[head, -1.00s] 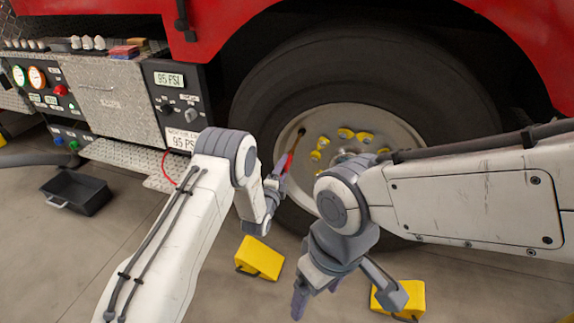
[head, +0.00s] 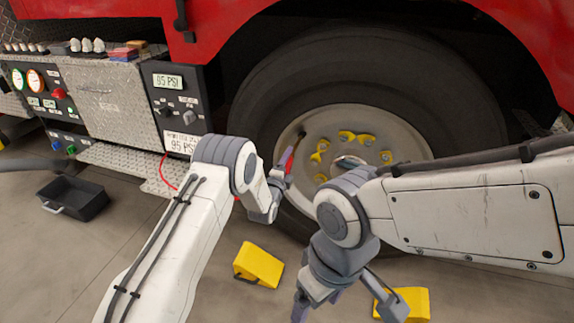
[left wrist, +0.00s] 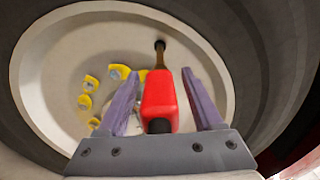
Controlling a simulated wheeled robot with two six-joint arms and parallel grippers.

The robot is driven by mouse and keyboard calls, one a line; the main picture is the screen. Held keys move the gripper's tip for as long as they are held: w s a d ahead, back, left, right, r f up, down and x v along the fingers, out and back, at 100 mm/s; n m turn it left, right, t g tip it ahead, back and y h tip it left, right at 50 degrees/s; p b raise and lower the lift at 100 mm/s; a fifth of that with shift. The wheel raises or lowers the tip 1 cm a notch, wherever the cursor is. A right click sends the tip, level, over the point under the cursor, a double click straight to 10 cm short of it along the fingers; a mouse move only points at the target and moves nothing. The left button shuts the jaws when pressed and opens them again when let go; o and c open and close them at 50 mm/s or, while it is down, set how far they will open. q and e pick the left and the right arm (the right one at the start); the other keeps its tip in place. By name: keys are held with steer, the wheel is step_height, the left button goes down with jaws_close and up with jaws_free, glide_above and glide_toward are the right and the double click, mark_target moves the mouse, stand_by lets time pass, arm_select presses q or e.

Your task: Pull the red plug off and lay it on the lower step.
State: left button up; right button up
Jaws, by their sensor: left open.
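The red plug (head: 291,158) sits on a brass stem at the wheel's rim, and also shows large in the left wrist view (left wrist: 158,102). Its stem meets a dark port on the pale rim. My left gripper (head: 281,180) is open, with one purple finger (left wrist: 160,98) on each side of the plug; gaps show between fingers and plug. The lower step (head: 120,158) is the diamond-plate tread under the panel, left of the wheel. My right gripper (head: 343,305) hangs low in front of the wheel, fingers spread and empty.
The big black tire (head: 260,100) fills the middle. Yellow wheel chocks (head: 258,264) stand on the floor before it. A black tray (head: 73,199) lies on the floor at left. A red hose (head: 166,172) hangs by the step. A gauge panel (head: 175,100) is above.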

arm_select(q)
steer(key=shift+b, duration=0.3)
stand_by(0.6)
jaws_close()
stand_by(1.1)
stand_by(0.4)
steer(key=shift+p+v, duration=0.7)
steer(key=shift+v, duration=0.7)
steer(key=shift+p+v, duration=0.55)
steer(key=shift+v, duration=1.05)
